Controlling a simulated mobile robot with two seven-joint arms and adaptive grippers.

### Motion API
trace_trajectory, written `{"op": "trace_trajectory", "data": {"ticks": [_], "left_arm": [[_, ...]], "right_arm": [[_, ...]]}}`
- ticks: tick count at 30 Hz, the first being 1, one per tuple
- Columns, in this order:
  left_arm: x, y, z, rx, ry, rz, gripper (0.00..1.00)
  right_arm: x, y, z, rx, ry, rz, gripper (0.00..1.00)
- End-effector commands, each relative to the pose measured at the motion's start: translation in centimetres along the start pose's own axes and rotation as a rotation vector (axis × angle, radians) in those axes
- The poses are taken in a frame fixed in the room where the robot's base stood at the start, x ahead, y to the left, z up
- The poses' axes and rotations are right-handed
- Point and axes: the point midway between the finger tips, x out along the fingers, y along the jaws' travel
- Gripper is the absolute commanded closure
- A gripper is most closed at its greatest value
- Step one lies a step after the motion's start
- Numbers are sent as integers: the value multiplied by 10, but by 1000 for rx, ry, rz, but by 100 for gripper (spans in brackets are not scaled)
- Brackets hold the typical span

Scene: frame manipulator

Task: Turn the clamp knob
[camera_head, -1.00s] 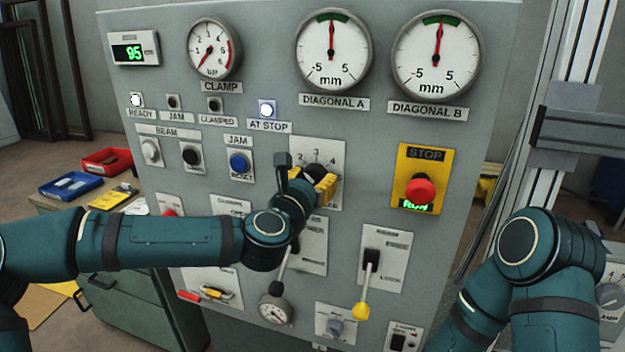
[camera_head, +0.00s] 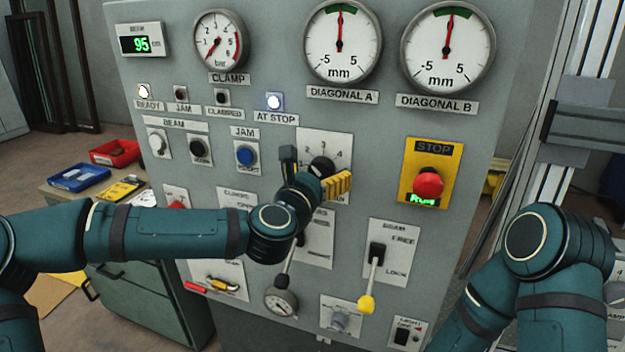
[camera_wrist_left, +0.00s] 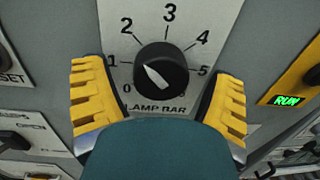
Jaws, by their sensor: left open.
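The clamp knob (camera_wrist_left: 160,72) is round and black with a white pointer. In the head view the knob (camera_head: 321,167) shows just above my left gripper (camera_head: 318,180). In the left wrist view my gripper (camera_wrist_left: 158,75) is open, with one yellow finger on each side of the knob and visible gaps to it. The distance in depth is hard to tell. My right gripper is out of view; only my right arm shows.
The clamp gauge (camera_head: 219,42) needle points low left. A red stop button (camera_head: 428,183) is right of the knob. A bench with a red bin (camera_head: 115,152) stands at left.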

Motion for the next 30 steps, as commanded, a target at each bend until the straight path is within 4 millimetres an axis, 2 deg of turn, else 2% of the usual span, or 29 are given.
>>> {"op": "trace_trajectory", "data": {"ticks": [5,12,16,22,30], "left_arm": [[-21,1,0,3,0,2,15],[-70,2,0,2,1,3,15],[-92,1,-1,3,2,3,15],[-111,1,0,0,0,3,15],[-118,1,0,0,0,2,15]], "right_arm": [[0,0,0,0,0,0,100],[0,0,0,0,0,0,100],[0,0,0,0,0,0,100],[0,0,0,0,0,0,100],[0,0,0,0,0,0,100]]}}
